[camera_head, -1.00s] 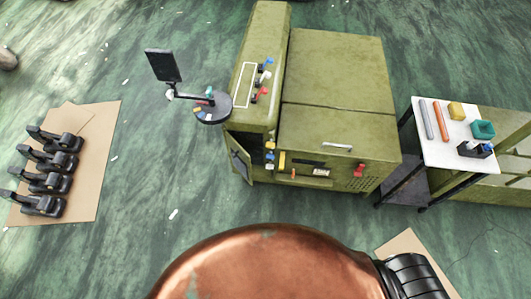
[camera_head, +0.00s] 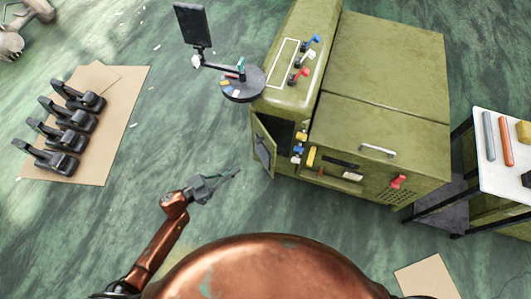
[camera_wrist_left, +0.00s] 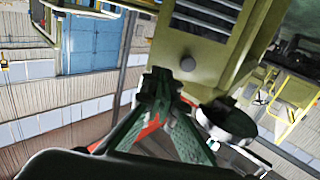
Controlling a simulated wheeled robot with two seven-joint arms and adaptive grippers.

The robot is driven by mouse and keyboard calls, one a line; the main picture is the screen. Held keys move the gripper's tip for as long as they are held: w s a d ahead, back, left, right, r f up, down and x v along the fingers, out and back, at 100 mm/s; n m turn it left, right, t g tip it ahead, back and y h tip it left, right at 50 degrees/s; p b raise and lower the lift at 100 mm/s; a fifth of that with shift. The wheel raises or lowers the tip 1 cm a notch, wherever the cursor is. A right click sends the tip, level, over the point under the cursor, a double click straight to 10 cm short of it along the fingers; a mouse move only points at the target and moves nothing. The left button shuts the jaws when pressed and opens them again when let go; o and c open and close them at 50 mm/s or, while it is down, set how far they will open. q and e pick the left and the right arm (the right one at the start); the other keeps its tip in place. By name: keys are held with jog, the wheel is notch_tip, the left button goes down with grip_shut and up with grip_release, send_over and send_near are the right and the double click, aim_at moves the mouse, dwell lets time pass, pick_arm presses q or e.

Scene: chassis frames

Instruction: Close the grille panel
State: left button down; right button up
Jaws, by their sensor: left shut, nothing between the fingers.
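The grille panel (camera_head: 263,146) is a small olive-green hinged door at the left front of the green machine (camera_head: 375,105). It stands open, swung out to the left, with a dark opening beside it. In the left wrist view the panel (camera_wrist_left: 192,50) shows dark slats and a round knob. My left gripper (camera_head: 233,172) is shut and empty, just left of and below the open panel in the head view. Its fingers (camera_wrist_left: 160,84) overlap the panel in the wrist view; I cannot tell whether they touch it. My right gripper is not in view.
A round dark tray (camera_head: 238,84) and a black screen (camera_head: 193,25) jut from the machine's left side. A white-topped table (camera_head: 500,178) stands at right. Black clamp-like objects lie on cardboard (camera_head: 112,150) at left. The floor left of the panel is clear.

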pick_arm(q)
jog(key=b, duration=0.3)
send_near(273, 150)
jog(key=shift+h, duration=0.3)
jog(key=w+d, duration=0.1)
jog(key=d, duration=0.1)
jog(key=w+d+f, duration=0.1)
jog(key=w+d, duration=0.1)
jog(key=shift+d+f, duration=0.15)
jog(key=shift+x, duration=0.85)
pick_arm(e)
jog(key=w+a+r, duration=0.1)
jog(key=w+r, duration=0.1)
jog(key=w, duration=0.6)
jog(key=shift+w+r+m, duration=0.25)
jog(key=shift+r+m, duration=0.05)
